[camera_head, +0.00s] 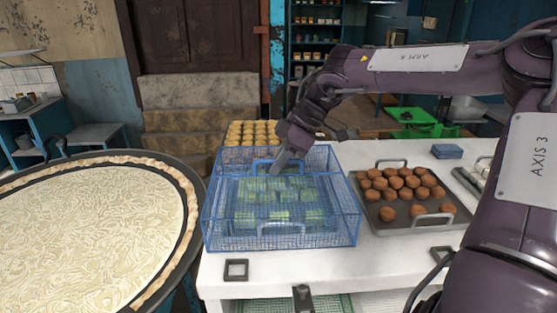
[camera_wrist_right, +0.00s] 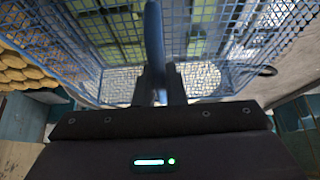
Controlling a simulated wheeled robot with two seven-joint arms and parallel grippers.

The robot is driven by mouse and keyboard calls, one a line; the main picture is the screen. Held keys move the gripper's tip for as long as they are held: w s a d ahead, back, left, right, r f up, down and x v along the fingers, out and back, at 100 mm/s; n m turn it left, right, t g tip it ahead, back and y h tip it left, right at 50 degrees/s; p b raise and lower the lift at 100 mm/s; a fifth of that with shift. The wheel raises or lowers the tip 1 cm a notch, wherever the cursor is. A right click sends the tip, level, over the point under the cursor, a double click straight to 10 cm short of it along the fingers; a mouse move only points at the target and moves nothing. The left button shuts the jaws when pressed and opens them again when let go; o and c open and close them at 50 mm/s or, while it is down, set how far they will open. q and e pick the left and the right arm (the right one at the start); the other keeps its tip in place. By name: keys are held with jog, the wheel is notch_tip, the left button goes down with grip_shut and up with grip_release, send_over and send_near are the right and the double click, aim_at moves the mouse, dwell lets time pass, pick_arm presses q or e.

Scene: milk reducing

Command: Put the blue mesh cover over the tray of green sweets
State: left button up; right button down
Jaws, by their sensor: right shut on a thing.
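The blue mesh cover (camera_head: 340,215) is a box-shaped wire cage with a blue handle on top. In the head view it surrounds the green sweets (camera_head: 280,197), which show through the mesh on their tray. Its lower edge looks level with the table, but I cannot tell whether it touches. My right gripper (camera_head: 275,170) is shut on the cover's top handle; the handle (camera_wrist_right: 154,45) stands between the fingers in the right wrist view. The tray is mostly hidden behind the mesh. My left gripper is not in view.
A tray of brown sweets (camera_head: 402,190) sits right of the cover on the white table (camera_head: 375,260). Yellow sweets (camera_head: 250,132) stand behind it. A large pan of milk (camera_head: 90,235) is at the left. A small dark square frame (camera_head: 236,269) lies in front.

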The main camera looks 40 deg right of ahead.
jog(key=c, duration=1.4)
grip_release()
jog(key=b+v, duration=0.2)
jog(key=v, duration=0.4)
jog(key=shift+s+d+r, duration=0.15)
jog(key=shift+r, duration=0.15)
jog(key=shift+s+d+r, duration=0.15)
jog(key=shift+s+r, duration=0.05)
jog(key=shift+r, duration=0.3)
